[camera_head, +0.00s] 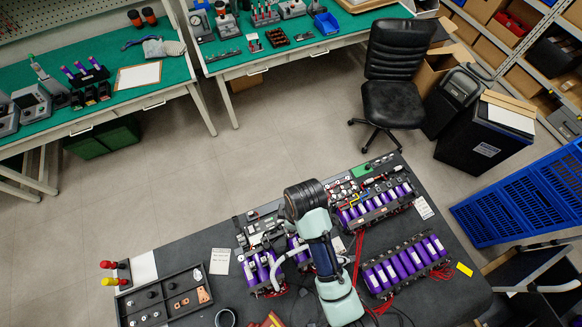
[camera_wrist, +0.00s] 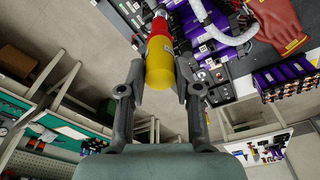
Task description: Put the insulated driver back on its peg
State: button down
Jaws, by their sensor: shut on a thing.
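In the wrist view, my gripper (camera_wrist: 160,68) is shut on the insulated driver (camera_wrist: 159,60), which has a thick yellow handle part and a red part (camera_wrist: 159,24) beyond it. The driver points away from my palm; its far end is hard to make out against the bench. In the head view, my gripper and the held driver are hidden by my arm. A small black stand (camera_head: 124,272) at the bench's left edge carries a red-handled tool (camera_head: 106,265) and a yellow-handled tool (camera_head: 110,281). I cannot tell an empty peg on it.
A black tray (camera_head: 137,295) of small parts lies right of and below the stand. Purple cell packs (camera_head: 405,262) and red wires crowd the bench's middle and right. A white conduit and a dark red glove (camera_wrist: 280,20) show in the wrist view. Grey floor lies behind the bench.

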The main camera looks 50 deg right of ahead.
jog(key=w+d+f+b, duration=0.1)
jog(key=d+f+b, duration=2.1)
jog(key=f+b, duration=0.5)
jog(key=b, duration=0.3)
jog(key=shift+w+d, duration=0.4)
jog(key=shift+f, duration=0.2)
jog(key=shift+f+b, duration=0.4)
jog(key=shift+f, duration=0.65)
jog(key=c, duration=0.7)
grip_release()
